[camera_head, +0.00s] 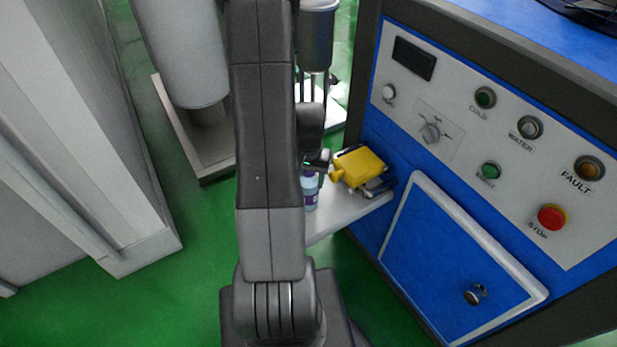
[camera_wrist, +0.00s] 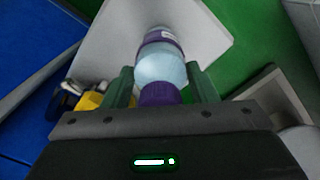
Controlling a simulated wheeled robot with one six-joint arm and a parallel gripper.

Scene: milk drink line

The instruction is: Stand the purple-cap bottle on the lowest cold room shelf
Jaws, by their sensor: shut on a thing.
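The purple-cap bottle (camera_wrist: 160,62) is between the two green fingers of my gripper (camera_wrist: 162,88) in the wrist view. My gripper is shut on it, with the purple cap toward the gripper body. The bottle has a pale blue body and a purple band. In the head view the bottle (camera_head: 310,190) shows partly beside my arm, at a white shelf plate (camera_head: 345,212). I cannot tell whether its base touches the plate. My arm hides much of the bottle and gripper there. No cold room shelf can be made out for sure.
A yellow thing (camera_head: 358,168) with dark and metal parts lies on the white plate, close right of the bottle. A blue machine cabinet (camera_head: 440,255) with a control panel stands at the right. Grey metal equipment (camera_head: 185,60) stands behind left. Green floor (camera_head: 175,285) is clear at lower left.

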